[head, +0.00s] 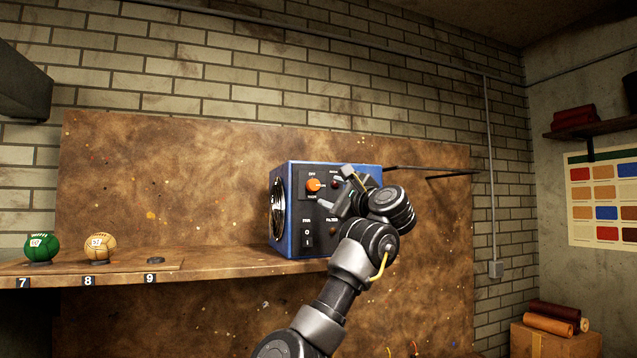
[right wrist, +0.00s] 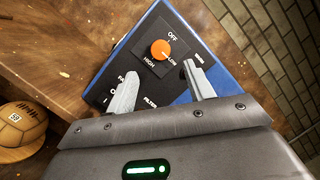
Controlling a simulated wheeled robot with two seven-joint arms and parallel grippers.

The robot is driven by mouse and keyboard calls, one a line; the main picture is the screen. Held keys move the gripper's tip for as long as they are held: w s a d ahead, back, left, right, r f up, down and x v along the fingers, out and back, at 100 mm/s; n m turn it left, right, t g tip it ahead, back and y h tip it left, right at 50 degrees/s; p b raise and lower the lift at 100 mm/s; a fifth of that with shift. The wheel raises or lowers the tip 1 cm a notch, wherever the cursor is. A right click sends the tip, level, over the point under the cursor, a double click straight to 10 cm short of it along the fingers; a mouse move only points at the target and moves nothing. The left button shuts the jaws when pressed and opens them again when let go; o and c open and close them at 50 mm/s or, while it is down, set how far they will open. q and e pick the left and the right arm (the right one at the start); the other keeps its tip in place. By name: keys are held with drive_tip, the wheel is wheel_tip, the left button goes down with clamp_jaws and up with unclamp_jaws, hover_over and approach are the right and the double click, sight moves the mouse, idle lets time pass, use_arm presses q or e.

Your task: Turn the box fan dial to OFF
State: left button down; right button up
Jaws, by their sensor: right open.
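The box fan (head: 305,235) is a blue box with a black front panel, standing on the wooden shelf. Its orange dial (head: 314,185) sits high on the panel, with OFF printed above it. The dial also shows in the right wrist view (right wrist: 160,49), with HIGH and what looks like LOW printed around it; I cannot tell for sure where it points. My right gripper (head: 339,190) is open and empty in front of the panel. In its wrist view (right wrist: 161,68) the dial lies ahead between the two fingers, apart from them. My left gripper is not in view.
A green ball (head: 40,248) and a tan ball (head: 100,247) stand on the shelf (head: 210,263) at the left, above numbers 7 and 8. A small dark stand (head: 155,260) above 9 is empty. Dark rods (head: 430,172) stick out right of the fan.

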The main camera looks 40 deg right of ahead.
sight(315, 186)
drive_tip(key=p+x, duration=0.1)
drive_tip(key=x, duration=0.1)
drive_tip(key=p+x, duration=0.1)
drive_tip(key=x, duration=0.1)
drive_tip(key=p+x, duration=0.1)
drive_tip(key=x, duration=0.1)
drive_tip(key=shift+r, duration=0.35)
drive_tip(key=shift+w+d+f+p, duration=0.1)
drive_tip(key=shift+w+p, duration=0.4)
drive_tip(key=shift+w, duration=0.15)
drive_tip(key=shift+c, duration=0.3)
